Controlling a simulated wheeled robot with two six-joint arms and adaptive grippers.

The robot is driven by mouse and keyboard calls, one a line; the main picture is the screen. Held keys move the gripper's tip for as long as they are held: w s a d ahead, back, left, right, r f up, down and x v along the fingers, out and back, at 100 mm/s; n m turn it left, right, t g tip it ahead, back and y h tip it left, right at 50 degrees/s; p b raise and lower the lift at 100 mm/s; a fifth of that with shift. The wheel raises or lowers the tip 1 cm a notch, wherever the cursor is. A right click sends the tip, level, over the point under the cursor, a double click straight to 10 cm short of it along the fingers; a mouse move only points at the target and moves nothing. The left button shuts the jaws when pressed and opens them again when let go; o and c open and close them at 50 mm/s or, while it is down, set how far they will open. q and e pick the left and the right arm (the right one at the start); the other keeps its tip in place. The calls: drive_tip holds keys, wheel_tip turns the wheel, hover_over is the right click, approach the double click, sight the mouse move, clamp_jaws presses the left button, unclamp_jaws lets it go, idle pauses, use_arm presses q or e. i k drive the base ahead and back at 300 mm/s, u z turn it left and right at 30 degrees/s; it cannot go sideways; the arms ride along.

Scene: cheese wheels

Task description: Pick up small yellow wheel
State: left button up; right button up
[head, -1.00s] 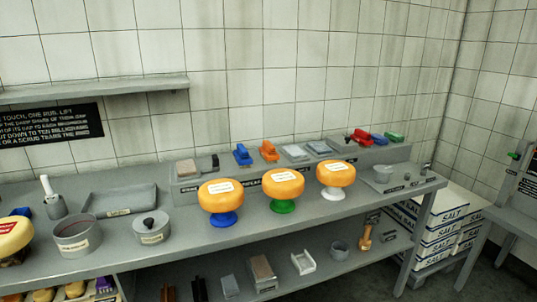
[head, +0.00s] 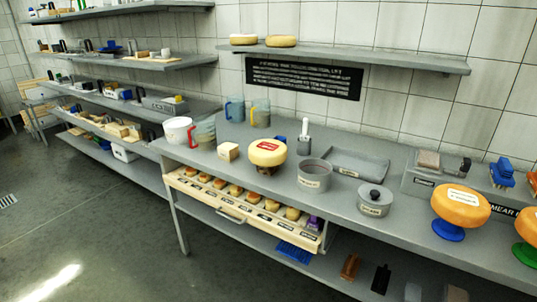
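A yellow cheese wheel (head: 268,152) with a red label sits on a dark stand on the grey workbench, near the middle of the view. Several much smaller yellow-brown rounds (head: 236,190) lie in a row in the open drawer (head: 188,193) under the bench. Two pale yellow wheels, one on the left (head: 243,39) and one on the right (head: 281,42), rest on the wall shelf. I cannot tell for certain which of these is the small yellow wheel. Neither of my grippers is in view.
The workbench (head: 345,202) also holds a pale block (head: 228,152), a grey pot (head: 314,176), a lidded pot (head: 375,200) and a shallow tray (head: 356,164). Orange wheels (head: 461,205) on coloured stands are at the right. Open floor (head: 70,225) lies to the left.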

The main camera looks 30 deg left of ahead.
sight(264, 153)
drive_tip(key=u, duration=1.35)
